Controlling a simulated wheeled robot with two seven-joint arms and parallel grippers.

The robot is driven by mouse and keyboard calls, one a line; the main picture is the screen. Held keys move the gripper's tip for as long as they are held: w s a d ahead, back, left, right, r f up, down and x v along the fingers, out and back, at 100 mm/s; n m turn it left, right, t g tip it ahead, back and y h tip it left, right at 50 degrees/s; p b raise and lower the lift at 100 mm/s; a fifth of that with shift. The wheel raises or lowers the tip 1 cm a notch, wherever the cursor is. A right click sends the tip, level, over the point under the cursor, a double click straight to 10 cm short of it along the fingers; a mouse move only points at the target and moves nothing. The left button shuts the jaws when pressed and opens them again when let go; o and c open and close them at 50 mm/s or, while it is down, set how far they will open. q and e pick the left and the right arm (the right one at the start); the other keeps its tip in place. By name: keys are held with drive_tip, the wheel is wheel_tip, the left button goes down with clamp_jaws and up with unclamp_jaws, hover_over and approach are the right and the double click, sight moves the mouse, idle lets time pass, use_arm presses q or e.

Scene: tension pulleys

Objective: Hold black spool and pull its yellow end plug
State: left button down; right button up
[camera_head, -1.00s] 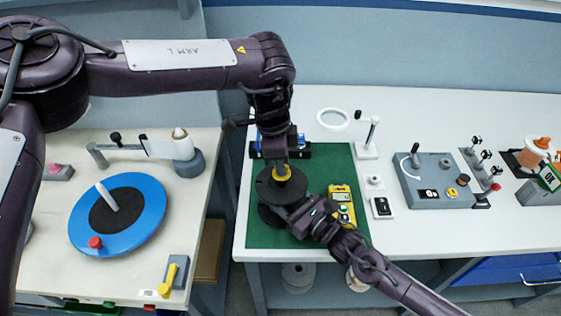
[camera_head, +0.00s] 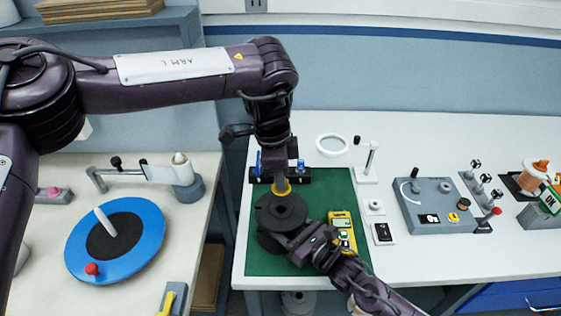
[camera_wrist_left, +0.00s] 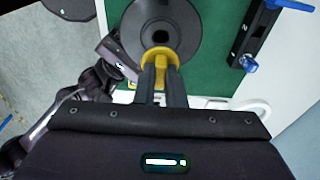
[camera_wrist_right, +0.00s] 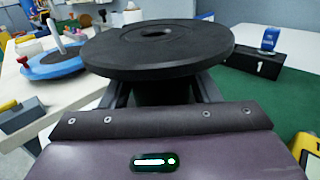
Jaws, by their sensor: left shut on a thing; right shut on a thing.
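The black spool (camera_head: 270,213) stands upright on the green mat, and an open hole shows in the middle of its top flange. The yellow end plug (camera_head: 281,188) is in my left gripper (camera_head: 281,182), clear of the hole and above the flange. The left wrist view shows the plug (camera_wrist_left: 158,57) between the two fingers, with the spool's hole (camera_wrist_left: 160,37) bare beside it. My right gripper (camera_head: 300,240) is shut on the spool from the front right. In the right wrist view its fingers reach under the wide top flange (camera_wrist_right: 160,52); the grasped core is mostly hidden.
The green mat (camera_head: 265,262) also bears a yellow meter (camera_head: 343,232) right of the spool. A black block with blue parts (camera_head: 292,176) stands behind. A grey control box (camera_head: 435,205) is farther right. A gap separates the left table with its blue disc (camera_head: 150,240).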

drive_tip(key=o, duration=1.2)
drive_tip(key=shift+s, duration=0.1)
